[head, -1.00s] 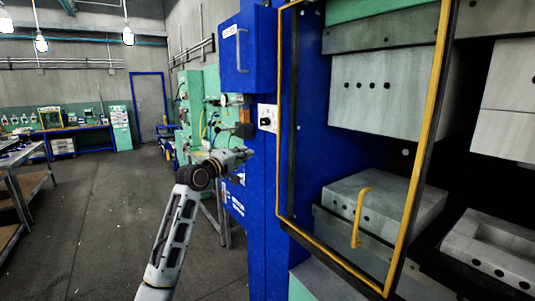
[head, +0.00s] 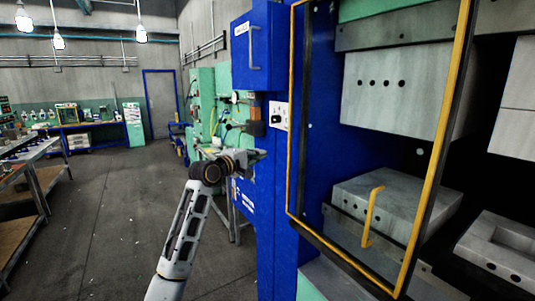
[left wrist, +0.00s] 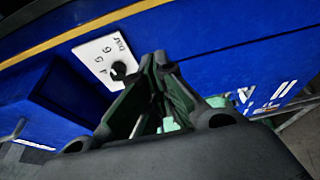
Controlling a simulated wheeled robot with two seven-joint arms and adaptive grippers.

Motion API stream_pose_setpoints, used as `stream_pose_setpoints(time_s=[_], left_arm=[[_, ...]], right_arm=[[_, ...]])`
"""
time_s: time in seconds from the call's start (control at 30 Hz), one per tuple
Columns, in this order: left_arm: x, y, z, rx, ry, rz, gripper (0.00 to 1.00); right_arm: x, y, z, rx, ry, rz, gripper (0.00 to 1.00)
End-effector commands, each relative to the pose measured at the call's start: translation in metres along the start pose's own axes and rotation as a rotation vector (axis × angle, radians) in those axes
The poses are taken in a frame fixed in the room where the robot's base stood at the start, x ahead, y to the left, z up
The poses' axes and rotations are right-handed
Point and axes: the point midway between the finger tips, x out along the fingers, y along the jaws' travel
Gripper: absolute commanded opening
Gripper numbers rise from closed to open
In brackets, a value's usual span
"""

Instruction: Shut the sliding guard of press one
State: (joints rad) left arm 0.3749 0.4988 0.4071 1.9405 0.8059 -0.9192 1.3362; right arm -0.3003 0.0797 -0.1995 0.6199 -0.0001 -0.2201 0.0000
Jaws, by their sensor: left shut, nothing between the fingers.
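The press's guard is a tall yellow-edged frame (head: 291,130) in the head view, with a clear middle through which the press interior shows. A yellow handle (head: 372,217) stands low inside it. To the right of the frame's right bar the press interior is also in view. My left gripper (head: 259,154) is beside the blue press side, left of the guard and apart from the handle. In the left wrist view my left gripper (left wrist: 155,66) is shut and empty, its tips by a white control plate (left wrist: 97,52) with a black knob (left wrist: 119,70). My right gripper is out of view.
A blue cabinet (head: 251,52) with a grey handle sits above the control plate (head: 280,116). Grey blocks (head: 397,95) fill the press interior. A green machine (head: 203,105) stands behind my left arm. A workbench (head: 40,190) is at far left. The floor between is clear.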

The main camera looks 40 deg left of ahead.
Motion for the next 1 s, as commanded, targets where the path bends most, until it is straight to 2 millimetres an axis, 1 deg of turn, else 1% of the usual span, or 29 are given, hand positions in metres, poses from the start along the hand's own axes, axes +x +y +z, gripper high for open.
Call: stream_pose_setpoints(time_s=[0.17,0.43,0.8,1.0], left_arm=[[0.011,0.001,0.000,0.000,0.000,0.000,0.00],[0.036,0.002,0.000,0.001,0.000,0.000,0.00],[0.072,0.002,0.000,0.000,0.000,0.000,0.00],[0.085,0.001,0.000,0.000,0.000,0.000,0.00]], right_arm=[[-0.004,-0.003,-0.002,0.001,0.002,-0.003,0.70],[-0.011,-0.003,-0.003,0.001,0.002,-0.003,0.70],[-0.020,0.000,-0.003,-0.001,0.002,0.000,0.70],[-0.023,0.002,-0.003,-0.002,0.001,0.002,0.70]])
